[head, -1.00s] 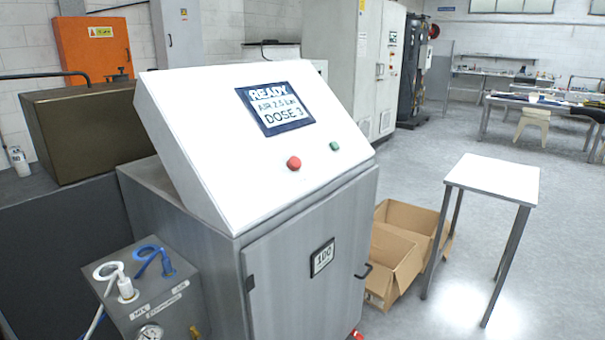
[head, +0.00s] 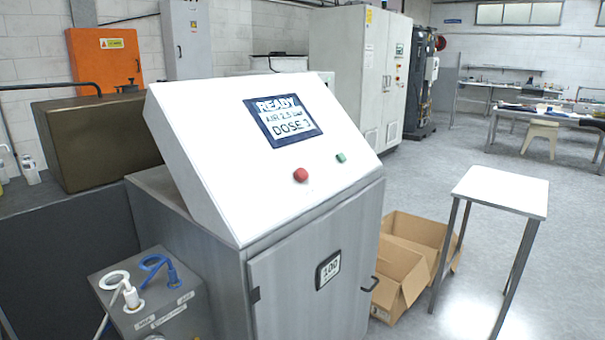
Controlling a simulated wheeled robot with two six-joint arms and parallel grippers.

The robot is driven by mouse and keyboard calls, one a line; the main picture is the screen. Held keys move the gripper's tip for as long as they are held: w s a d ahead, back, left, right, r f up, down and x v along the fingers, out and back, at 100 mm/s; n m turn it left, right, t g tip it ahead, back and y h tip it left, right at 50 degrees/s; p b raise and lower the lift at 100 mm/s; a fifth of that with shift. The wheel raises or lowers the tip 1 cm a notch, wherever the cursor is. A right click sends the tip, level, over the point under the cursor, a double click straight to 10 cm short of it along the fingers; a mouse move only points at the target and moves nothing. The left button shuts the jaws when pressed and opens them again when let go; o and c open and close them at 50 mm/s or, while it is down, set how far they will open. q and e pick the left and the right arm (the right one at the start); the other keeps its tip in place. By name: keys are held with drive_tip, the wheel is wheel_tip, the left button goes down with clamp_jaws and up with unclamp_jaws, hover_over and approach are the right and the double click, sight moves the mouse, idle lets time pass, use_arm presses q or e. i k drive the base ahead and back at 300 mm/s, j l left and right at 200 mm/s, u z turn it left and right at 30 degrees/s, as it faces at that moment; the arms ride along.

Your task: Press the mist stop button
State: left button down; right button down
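A control cabinet (head: 310,270) stands in front of me with a sloped white panel (head: 215,130) on top. The panel carries a display (head: 283,120) reading READY, AIR 2.5 bar and what looks like DOSE 3. Below the display are a round red button (head: 300,175) and, to its right, a small green button (head: 341,158). No label by either button can be read, so I cannot tell which one is the mist stop. Neither of my grippers is in view, and nothing touches the panel.
A grey box (head: 150,300) with a white and a blue hose loop stands at the lower left. Open cardboard boxes (head: 400,285) and a small white-topped table (head: 500,190) stand to the right. Clear floor (head: 440,150) lies behind them.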

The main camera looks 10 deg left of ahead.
sight(301, 175)
drive_tip(key=i+l+u, duration=0.1)
drive_tip(key=l, duration=0.25)
drive_tip(key=i+l+u, duration=0.1)
drive_tip(key=i+l, duration=0.15)
drive_tip(key=i+l+u, duration=0.1)
drive_tip(key=l, duration=0.4)
drive_tip(key=i+l+u, duration=0.1)
drive_tip(key=i+l, duration=0.15)
drive_tip(key=i+l+u, duration=0.1)
drive_tip(key=l, duration=0.4)
drive_tip(key=i+l+u, duration=0.1)
drive_tip(key=l, duration=0.3)
drive_tip(key=i+l+u, duration=0.1)
drive_tip(key=l, duration=0.35)
drive_tip(key=i+l+u, duration=0.1)
drive_tip(key=l, duration=0.3)
drive_tip(key=i, duration=0.05)
